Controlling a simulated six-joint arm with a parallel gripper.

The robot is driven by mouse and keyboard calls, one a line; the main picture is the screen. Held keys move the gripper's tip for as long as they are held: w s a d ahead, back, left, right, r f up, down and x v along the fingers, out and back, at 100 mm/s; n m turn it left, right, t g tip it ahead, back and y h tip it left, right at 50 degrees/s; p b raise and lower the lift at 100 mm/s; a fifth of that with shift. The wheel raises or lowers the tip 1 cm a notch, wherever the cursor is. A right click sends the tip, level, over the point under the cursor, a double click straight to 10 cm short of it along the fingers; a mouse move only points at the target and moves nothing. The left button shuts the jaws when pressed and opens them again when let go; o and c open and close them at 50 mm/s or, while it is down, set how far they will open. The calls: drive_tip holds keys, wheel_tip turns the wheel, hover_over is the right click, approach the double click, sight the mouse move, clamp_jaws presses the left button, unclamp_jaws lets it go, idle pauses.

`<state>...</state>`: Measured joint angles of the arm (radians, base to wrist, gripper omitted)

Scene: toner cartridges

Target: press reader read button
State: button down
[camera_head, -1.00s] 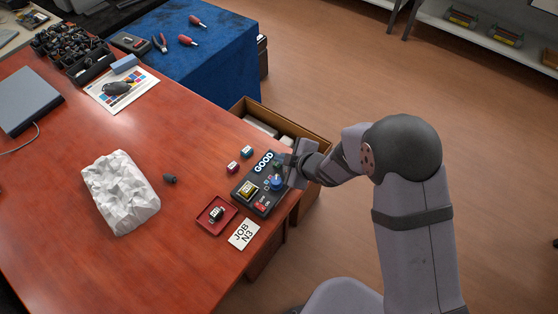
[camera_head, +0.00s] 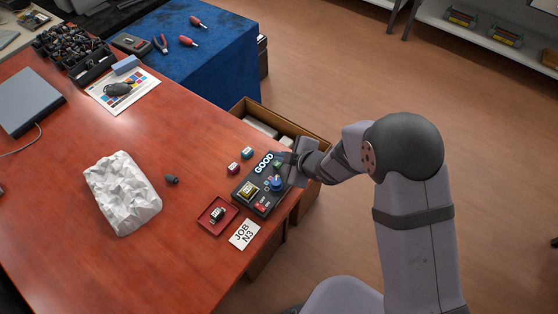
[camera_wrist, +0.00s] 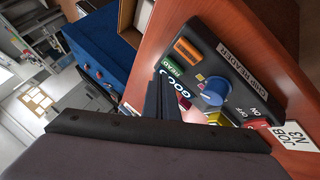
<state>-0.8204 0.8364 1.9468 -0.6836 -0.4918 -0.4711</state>
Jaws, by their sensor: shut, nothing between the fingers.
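The chip reader (camera_head: 241,199) is a dark box at the table's right edge. In the wrist view its "CHIP READER" lettering (camera_wrist: 236,66) shows, with an orange panel (camera_wrist: 188,50), a blue knob (camera_wrist: 211,93) and a green piece marked "READ" (camera_wrist: 173,69). My gripper (camera_head: 283,166) is over the reader's far right end. In the wrist view its dark fingers (camera_wrist: 161,84) are shut and empty, their tips close beside the green READ piece. Whether they touch it I cannot tell. The fingers and palm hide part of the reader.
An open box (camera_head: 319,137) is beyond the edge.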

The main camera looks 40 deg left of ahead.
sight(282, 166)
wheel_tip(282, 166, up, 5)
drive_tip(key=p, duration=0.4)
idle(0.3)
idle(0.6)
